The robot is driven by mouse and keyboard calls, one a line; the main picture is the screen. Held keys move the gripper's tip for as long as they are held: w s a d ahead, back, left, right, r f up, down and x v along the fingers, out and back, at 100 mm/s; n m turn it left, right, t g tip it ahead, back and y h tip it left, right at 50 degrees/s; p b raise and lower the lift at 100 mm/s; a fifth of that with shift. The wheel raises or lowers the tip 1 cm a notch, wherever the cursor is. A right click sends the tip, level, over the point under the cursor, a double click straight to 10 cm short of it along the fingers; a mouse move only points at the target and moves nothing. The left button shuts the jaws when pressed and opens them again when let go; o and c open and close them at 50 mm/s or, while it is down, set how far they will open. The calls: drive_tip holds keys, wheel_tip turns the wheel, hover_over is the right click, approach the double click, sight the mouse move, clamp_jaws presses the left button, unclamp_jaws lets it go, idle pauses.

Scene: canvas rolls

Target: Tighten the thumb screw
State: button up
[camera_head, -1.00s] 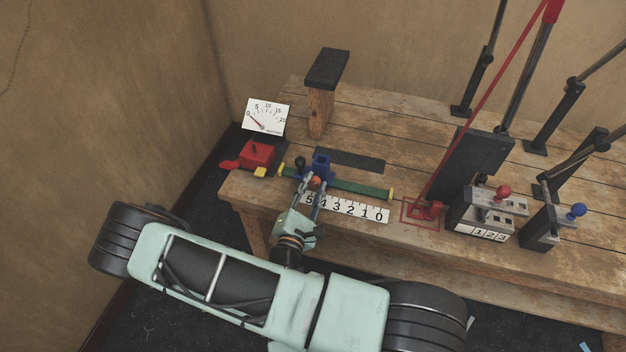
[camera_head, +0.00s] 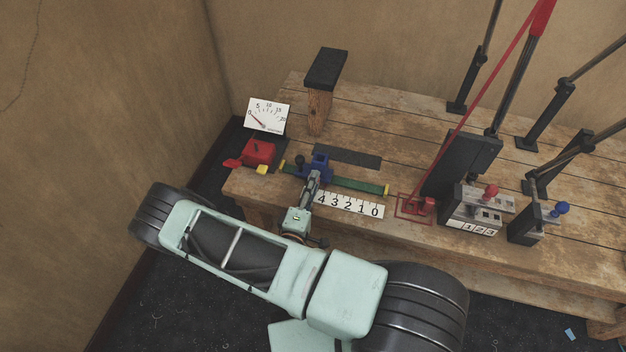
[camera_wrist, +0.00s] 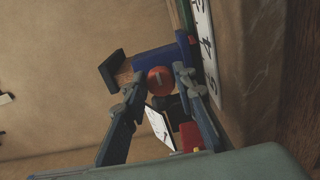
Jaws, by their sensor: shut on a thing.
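The thumb screw (camera_wrist: 160,79) is an orange-red knob with a pale mark on its face, on the near side of the blue slider (camera_wrist: 160,60). The blue slider (camera_head: 320,162) sits on the green rail (camera_head: 362,184) at the left part of the scale (camera_head: 348,205). My gripper (camera_head: 311,182) reaches the slider from the front of the bench and hides the screw in the head view. In the wrist view my gripper (camera_wrist: 159,82) has one finger on each side of the screw and is shut on it. The exact contact is hard to see.
A red block (camera_head: 259,151) and a gauge (camera_head: 267,114) stand left of the rail. A post with a dark top (camera_head: 322,90) stands behind. Red lever parts (camera_head: 428,203) and a grey numbered block (camera_head: 475,210) stand right.

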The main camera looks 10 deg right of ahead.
drive_tip(key=m+p, duration=0.2)
drive_tip(key=m, duration=0.3)
drive_tip(key=shift+w+r+m+p, duration=0.1)
drive_tip(key=shift+m+p, duration=1)
drive_tip(key=shift+m, duration=1)
drive_tip(key=shift+f, duration=0.2)
drive_tip(key=o, duration=1.1)
wheel_tip(320, 180, up, 10)
drive_tip(key=shift+o, duration=0.3)
